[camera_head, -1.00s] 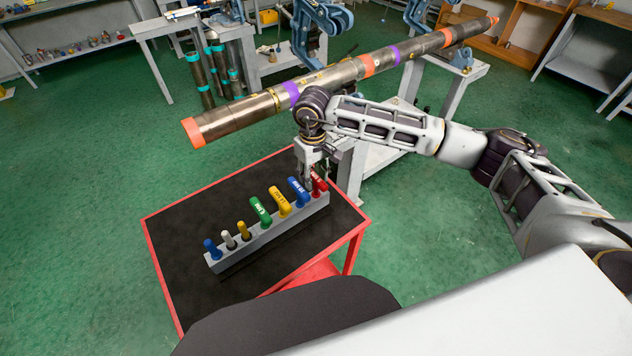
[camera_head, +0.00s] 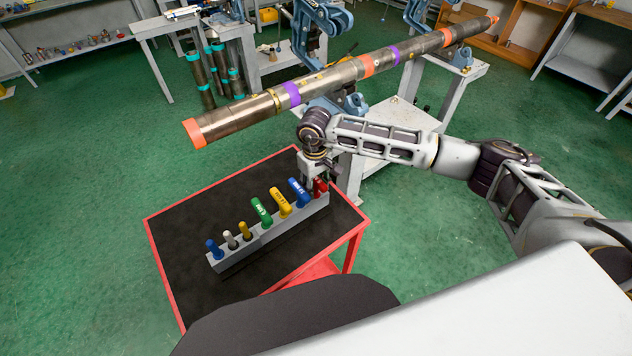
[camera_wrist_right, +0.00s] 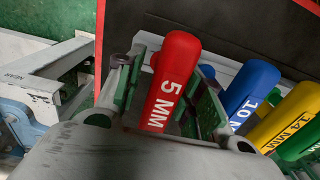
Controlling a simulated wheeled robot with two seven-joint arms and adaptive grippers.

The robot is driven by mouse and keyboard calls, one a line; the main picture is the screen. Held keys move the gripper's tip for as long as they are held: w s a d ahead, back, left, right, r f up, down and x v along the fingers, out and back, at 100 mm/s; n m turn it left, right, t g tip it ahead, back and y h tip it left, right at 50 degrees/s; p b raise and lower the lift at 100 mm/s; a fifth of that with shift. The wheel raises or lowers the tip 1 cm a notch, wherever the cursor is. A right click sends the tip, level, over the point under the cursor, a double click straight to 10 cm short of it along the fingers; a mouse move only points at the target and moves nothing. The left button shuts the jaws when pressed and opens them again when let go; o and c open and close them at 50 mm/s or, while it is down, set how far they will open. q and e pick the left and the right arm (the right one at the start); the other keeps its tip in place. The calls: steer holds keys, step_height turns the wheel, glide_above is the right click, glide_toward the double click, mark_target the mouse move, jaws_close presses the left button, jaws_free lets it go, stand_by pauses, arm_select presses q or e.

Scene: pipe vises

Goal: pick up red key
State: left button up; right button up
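The red key (camera_head: 321,187) stands at the far right end of a grey key holder (camera_head: 285,233) and is partly hidden by my right gripper (camera_head: 312,176). In the right wrist view, the red key (camera_wrist_right: 172,80) is marked 5 MM and sits between the two fingers of my right gripper (camera_wrist_right: 170,72). The fingers are spread on either side of it, with a visible gap on the left; contact on the right cannot be told. My left gripper is not in view.
A blue key (camera_head: 299,191) stands close beside the red one, with yellow, green and other keys further left. The holder rests on a black-topped red cart (camera_head: 190,225). A long pipe (camera_head: 330,76) runs above and behind my right wrist.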

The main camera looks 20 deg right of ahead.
steer(key=shift+f, duration=0.65)
steer(key=shift+c, duration=0.2)
jaws_close()
